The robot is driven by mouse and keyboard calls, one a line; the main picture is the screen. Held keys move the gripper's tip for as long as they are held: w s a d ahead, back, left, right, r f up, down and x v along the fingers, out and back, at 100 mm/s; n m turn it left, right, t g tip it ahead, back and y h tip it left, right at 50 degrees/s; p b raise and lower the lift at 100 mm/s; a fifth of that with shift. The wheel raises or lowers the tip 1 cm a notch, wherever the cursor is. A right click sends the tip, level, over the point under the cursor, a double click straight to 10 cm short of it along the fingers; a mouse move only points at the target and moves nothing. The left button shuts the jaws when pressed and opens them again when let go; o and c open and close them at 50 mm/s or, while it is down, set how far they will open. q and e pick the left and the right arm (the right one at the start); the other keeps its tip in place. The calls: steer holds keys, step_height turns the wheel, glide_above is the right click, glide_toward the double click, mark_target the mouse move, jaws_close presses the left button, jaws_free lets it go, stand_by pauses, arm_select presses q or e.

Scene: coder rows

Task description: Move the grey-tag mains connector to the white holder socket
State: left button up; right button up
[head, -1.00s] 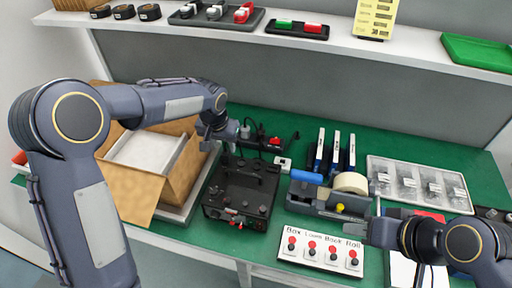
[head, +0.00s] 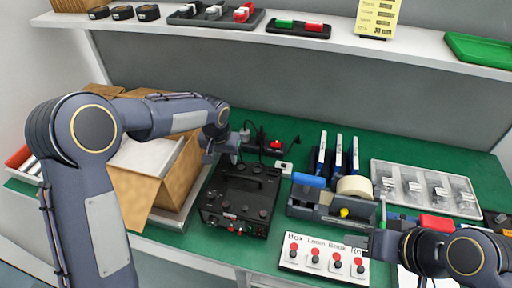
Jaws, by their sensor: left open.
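My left gripper (head: 213,152) is open at the back of the bench, beside the cardboard box and just left of a small grey plug-like piece (head: 245,133) at the left end of a black power strip (head: 268,147). A dark cable loops there. I cannot make out a grey tag, so I cannot be sure this is the mains connector. A small white block (head: 285,168), perhaps the white holder socket, lies in front of the strip. My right gripper (head: 362,240) is at the lower right, beside the switch panel; its fingers are too unclear to read.
A black device (head: 240,200) stands in front of the strip. An open cardboard box (head: 180,175) is on the left. A tape dispenser (head: 325,200), a switch panel (head: 322,262) and a clear parts tray (head: 425,190) fill the right. A shelf (head: 260,29) runs above.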

arm_select(q)
jaws_close()
steer(key=shift+r, duration=0.25)
steer(key=shift+r+p, duration=1.05)
steer(key=shift+r, duration=0.35)
